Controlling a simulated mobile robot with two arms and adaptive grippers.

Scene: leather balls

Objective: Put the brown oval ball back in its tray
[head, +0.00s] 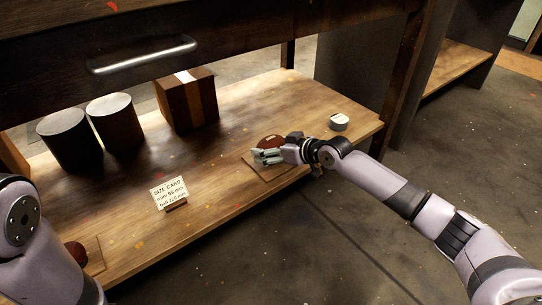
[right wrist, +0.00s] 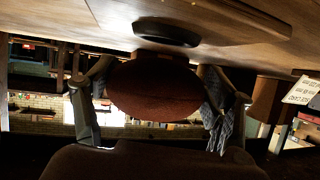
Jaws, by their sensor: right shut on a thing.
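The brown oval ball (head: 271,142) is in my right gripper (head: 267,156), near the front edge of the low wooden shelf. In the right wrist view the ball (right wrist: 155,92) sits between the two fingers of the gripper (right wrist: 155,105), one finger on each side. A thin, flat wooden tray (head: 269,177) lies under and just in front of the gripper in the head view. The gripper partly hides both ball and tray, so I cannot tell the exact gap between them. My left gripper is outside the head view; only its arm shows.
On the shelf (head: 225,185) stand two dark cylinders (head: 70,140) (head: 115,122), a brown box (head: 187,100), a size card (head: 169,192) and a small round tin (head: 339,122). Another brown ball (head: 76,252) lies at lower left. A drawer with a handle (head: 143,55) overhangs the shelf.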

